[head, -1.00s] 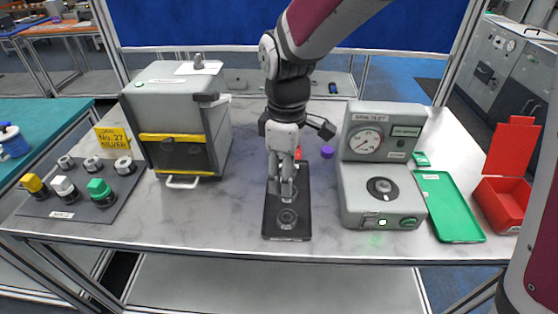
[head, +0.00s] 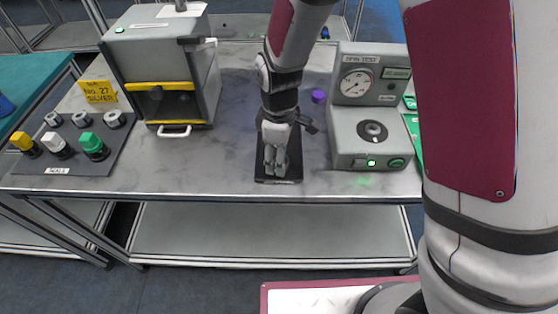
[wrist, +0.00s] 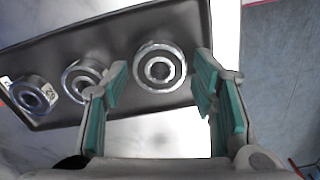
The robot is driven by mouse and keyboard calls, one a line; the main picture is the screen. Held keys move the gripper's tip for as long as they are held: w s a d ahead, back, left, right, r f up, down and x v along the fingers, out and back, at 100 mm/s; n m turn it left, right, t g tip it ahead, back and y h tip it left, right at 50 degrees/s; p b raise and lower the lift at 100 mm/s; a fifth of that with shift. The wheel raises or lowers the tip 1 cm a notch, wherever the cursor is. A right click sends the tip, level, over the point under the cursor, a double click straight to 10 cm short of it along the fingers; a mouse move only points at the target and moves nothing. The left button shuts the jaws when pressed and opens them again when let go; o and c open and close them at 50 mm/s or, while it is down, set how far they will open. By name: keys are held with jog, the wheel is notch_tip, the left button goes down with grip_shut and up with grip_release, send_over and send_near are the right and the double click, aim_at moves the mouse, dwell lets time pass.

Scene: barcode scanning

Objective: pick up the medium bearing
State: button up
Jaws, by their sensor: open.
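A dark tray (head: 292,180) lies on the marble-look table, mostly hidden in the head view by my gripper (head: 275,168). The wrist view shows three ring-shaped bearings in a row on the tray (wrist: 115,45): a left bearing (wrist: 33,95), a middle bearing (wrist: 82,78) and a right bearing (wrist: 160,67). The right one looks largest, but it may only be nearer; I cannot tell surely which is the medium one. My gripper (wrist: 162,82) is open, its green-padded fingers apart. The right bearing appears in the gap between them, not visibly touched.
A grey test device (head: 350,148) with a dial stands right of the tray. A purple piece (head: 318,96) lies behind the tray. Bare table lies left of the tray.

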jog(key=shift+f, duration=0.5)
jog(key=c, duration=1)
jog(key=shift+r, duration=0.2)
